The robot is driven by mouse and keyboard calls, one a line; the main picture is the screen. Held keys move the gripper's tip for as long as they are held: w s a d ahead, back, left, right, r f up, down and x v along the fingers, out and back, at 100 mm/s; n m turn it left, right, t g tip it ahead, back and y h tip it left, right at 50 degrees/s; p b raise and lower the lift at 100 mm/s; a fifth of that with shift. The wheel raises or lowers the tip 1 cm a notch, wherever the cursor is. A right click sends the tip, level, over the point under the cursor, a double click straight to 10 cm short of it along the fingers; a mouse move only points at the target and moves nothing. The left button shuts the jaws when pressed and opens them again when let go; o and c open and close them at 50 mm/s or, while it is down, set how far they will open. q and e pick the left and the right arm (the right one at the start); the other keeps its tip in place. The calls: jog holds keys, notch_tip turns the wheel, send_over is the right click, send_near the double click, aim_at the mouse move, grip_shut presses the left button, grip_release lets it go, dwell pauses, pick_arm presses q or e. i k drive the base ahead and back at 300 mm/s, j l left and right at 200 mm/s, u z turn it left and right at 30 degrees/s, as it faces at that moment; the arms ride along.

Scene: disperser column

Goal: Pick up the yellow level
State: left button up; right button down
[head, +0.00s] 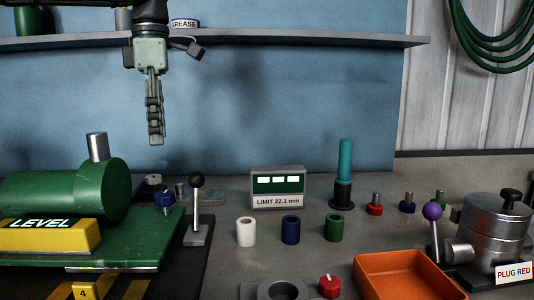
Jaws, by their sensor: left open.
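The yellow level (50,239) lies at the left of the head view, on a green plate (135,243) in front of a green cylinder (60,195). Its upper face reads LEVEL, and its left end is close to the picture's edge. My left gripper (156,138) hangs from above, fingers pointing down, up and to the right of the level and well apart from it. It is seen side-on, open, with nothing visible between its fingers. My right gripper is out of view.
A black-knobbed lever (197,205) stands right of the plate. A display box (278,188), white, blue and green rings, a teal rod (345,165), an orange tray (405,275) and a metal pot (495,230) occupy the bench. A shelf (300,41) runs behind the gripper.

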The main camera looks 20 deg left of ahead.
aim_at(82, 236)
jog(key=k, duration=2)
